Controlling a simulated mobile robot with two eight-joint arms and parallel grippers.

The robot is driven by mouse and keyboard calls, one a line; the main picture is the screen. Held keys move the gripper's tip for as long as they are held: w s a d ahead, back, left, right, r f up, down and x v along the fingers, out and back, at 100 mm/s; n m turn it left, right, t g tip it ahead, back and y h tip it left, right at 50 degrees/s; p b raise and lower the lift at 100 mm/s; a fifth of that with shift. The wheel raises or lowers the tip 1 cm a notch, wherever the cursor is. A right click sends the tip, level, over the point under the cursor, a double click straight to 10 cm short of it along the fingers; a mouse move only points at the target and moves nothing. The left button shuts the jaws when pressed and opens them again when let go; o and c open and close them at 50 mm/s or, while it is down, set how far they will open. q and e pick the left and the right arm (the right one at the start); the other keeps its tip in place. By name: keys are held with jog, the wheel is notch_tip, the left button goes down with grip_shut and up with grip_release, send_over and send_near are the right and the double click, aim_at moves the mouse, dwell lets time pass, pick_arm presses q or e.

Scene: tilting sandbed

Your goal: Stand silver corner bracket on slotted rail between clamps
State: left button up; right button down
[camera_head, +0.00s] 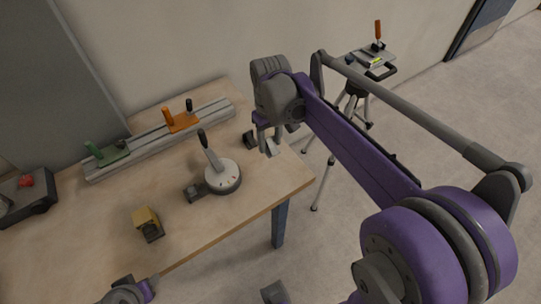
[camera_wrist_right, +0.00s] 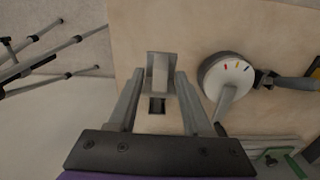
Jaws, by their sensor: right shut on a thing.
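The silver corner bracket (camera_wrist_right: 160,74) sits between the fingers of my right gripper (camera_wrist_right: 158,84) in the wrist view, above the wooden table. In the head view my right gripper (camera_head: 267,138) points down at the table's right end, shut on the bracket (camera_head: 272,147), which is partly hidden. The slotted rail (camera_head: 158,141) lies along the back of the table. A green clamp (camera_head: 106,153) is on its left part and an orange clamp (camera_head: 181,121) nearer its right part, with bare rail between them. My left gripper's fingers do not show.
A round white-topped dial (camera_head: 222,175) with an upright lever stands on the table (camera_head: 95,235) left of my right gripper. A yellow-and-black block (camera_head: 148,224) is near the front edge. A dark case (camera_head: 28,195) is at far left; a tripod (camera_head: 371,66) stands beyond the table.

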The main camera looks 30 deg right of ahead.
aim_at(273, 168)
jog(key=shift+r+m, duration=0.25)
jog(key=shift+m, duration=0.95)
jog(key=m, duration=0.6)
jog(key=shift+s+d, duration=0.2)
jog(key=m, duration=0.4)
jog(key=shift+d+m+b, duration=0.1)
jog(key=shift+m+b, duration=0.2)
jog(key=shift+b, duration=0.1)
jog(key=m, duration=0.4)
jog(key=shift+s+d, duration=0.1)
jog(key=shift+s, duration=0.05)
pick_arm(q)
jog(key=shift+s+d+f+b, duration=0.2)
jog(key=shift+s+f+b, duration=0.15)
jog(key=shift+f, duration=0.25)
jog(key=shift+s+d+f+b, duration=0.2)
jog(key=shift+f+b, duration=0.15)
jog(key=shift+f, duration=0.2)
pick_arm(e)
jog(key=shift+m, duration=0.3)
notch_tip(273, 168, down, 10)
jog(key=shift+r, duration=0.1)
jog(key=shift+c, duration=1.7)
grip_release()
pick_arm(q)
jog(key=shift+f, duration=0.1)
